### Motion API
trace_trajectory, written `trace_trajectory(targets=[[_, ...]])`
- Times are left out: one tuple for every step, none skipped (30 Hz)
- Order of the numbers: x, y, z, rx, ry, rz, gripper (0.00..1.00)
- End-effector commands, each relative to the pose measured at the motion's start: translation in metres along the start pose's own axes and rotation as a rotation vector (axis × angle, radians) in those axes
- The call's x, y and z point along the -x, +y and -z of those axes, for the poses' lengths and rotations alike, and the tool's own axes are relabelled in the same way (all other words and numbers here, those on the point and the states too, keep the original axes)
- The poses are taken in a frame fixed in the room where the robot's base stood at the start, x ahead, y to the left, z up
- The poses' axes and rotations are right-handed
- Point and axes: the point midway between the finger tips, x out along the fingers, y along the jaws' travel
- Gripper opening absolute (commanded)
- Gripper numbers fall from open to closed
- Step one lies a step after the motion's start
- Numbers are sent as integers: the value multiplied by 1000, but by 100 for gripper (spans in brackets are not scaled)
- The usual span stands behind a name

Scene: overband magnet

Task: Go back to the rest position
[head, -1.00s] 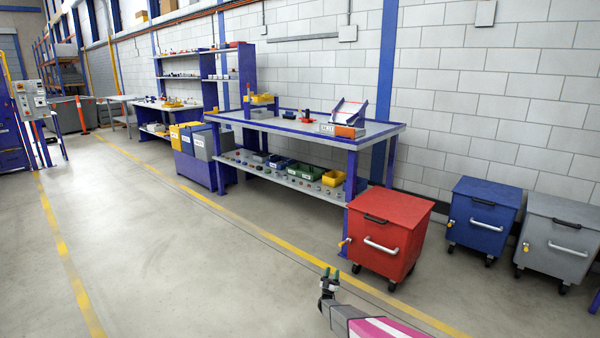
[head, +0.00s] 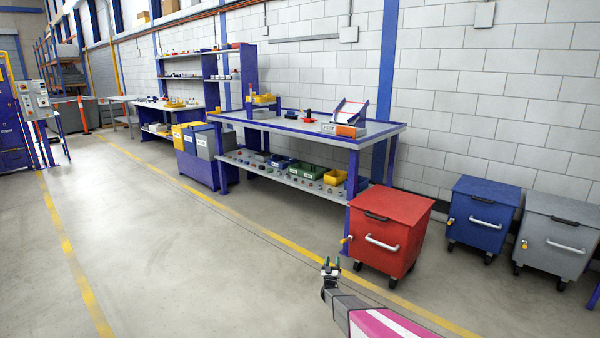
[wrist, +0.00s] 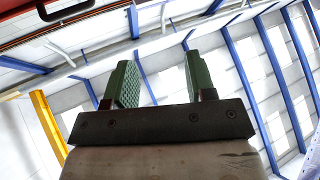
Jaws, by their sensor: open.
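My gripper (head: 331,264) shows at the bottom centre of the head view, at the end of my arm, in front of the red bin and to its left. Its two green fingers point upward. In the wrist view the fingers (wrist: 160,85) stand apart with nothing between them, and the gripper is open. Behind them the wrist view shows the roof and its blue beams.
A red wheeled bin (head: 392,238) stands close to the right of my gripper. A blue bin (head: 481,222) and a grey bin (head: 556,240) stand further right. A blue-framed workbench (head: 330,137) runs along the wall. The floor (head: 150,240) at left is clear.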

Motion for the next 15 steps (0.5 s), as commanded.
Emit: trace_trajectory(targets=[[-3,8,16,-13,-40,32,51],[-6,10,21,-23,-70,55,51],[-9,13,30,-35,-114,87,51],[-12,16,37,-47,-150,112,51],[-13,18,44,-57,-189,139,51],[-14,22,52,-71,-242,175,51],[-15,25,59,-81,-282,201,51],[-15,27,66,-90,-321,226,51],[-13,31,74,-103,-377,259,51],[-12,34,80,-111,-418,282,51],[-10,38,87,-120,-459,305,51],[-7,42,96,-129,-515,335,51],[-4,46,103,-137,-558,357,51],[0,50,109,-143,-601,378,51],[6,56,119,-152,-658,404,51]])
